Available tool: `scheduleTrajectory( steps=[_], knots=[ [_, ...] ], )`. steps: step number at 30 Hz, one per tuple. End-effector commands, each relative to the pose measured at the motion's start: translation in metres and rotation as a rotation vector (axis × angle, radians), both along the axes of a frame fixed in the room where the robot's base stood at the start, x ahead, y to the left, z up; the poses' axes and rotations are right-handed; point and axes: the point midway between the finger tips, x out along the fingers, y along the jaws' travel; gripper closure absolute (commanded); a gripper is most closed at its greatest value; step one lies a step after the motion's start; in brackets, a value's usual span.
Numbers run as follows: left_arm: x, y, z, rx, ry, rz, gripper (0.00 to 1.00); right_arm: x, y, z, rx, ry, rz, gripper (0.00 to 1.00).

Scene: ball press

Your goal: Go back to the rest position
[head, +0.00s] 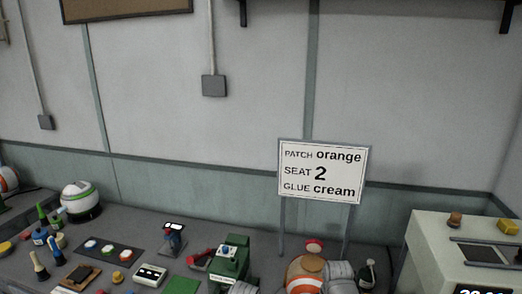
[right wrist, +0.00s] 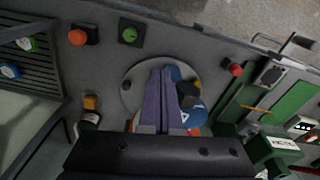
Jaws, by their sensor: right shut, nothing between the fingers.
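My right gripper (right wrist: 162,75) shows in the right wrist view, its two purple fingers pressed together with nothing between them. The fingers reach over a round grey plate (right wrist: 130,92). A ball with blue, white and orange parts (right wrist: 196,116) is partly hidden behind the fingers, with a dark knob-like piece (right wrist: 187,95) over it. I cannot tell whether the fingers touch anything. In the head view, an orange and white ball (head: 300,276) sits at the bottom edge beside grey ribbed parts (head: 338,272). My left gripper is in neither view.
A sign (head: 321,172) reads patch orange, seat 2, glue cream. The bench holds a white and green ball (head: 80,201), a dark strip with coloured discs (head: 108,248), a green machine (head: 230,263) and several small bottles. A pale machine (head: 462,250) stands at right.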

Motion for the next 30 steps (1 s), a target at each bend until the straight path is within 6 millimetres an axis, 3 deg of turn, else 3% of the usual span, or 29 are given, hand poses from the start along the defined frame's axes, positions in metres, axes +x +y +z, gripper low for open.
scheduleTrajectory(
  steps=[1, 2, 3, 5, 15, 20, 30],
  knots=[
    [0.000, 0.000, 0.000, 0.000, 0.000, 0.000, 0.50, -0.030, 0.015, 0.000, -0.002, -0.006, 0.057, 1.00],
    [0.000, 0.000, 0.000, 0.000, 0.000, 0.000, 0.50, -0.041, 0.021, 0.000, -0.003, -0.009, 0.088, 1.00],
    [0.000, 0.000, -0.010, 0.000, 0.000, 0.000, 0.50, -0.032, 0.032, -0.010, -0.011, 0.005, 0.116, 1.00],
    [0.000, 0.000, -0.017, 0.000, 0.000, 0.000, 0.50, -0.036, 0.048, -0.017, -0.024, 0.021, 0.156, 1.00],
    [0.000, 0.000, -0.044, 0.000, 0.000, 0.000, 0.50, -0.074, 0.115, -0.044, -0.096, 0.096, 0.358, 1.00],
    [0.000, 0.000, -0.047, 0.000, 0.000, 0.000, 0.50, -0.082, 0.125, -0.046, -0.113, 0.108, 0.394, 1.00],
    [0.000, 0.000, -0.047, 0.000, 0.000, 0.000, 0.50, -0.082, 0.126, -0.046, -0.114, 0.110, 0.396, 1.00]
  ],
)
